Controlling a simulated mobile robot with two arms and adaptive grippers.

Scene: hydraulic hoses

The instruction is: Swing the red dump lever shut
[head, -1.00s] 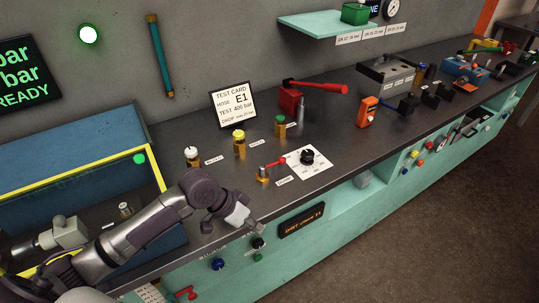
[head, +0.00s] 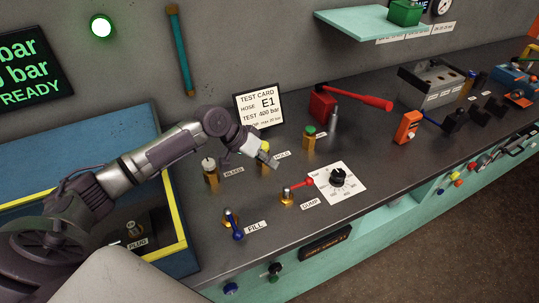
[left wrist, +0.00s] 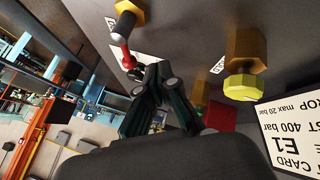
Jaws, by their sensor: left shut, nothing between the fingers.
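The red dump lever (head: 299,184) sits on a brass valve on the bench, beside the DUMP label (head: 310,203) and left of the white dial plate (head: 340,184). In the head view its arm points right, toward the dial. My right gripper is not in view.
The BLEED valve (head: 210,172), the green-topped valve (head: 309,138) and the blue FILL lever (head: 236,232) stand around. A test card (head: 260,108) leans behind. The blue yellow-edged box (head: 90,143) is at left.

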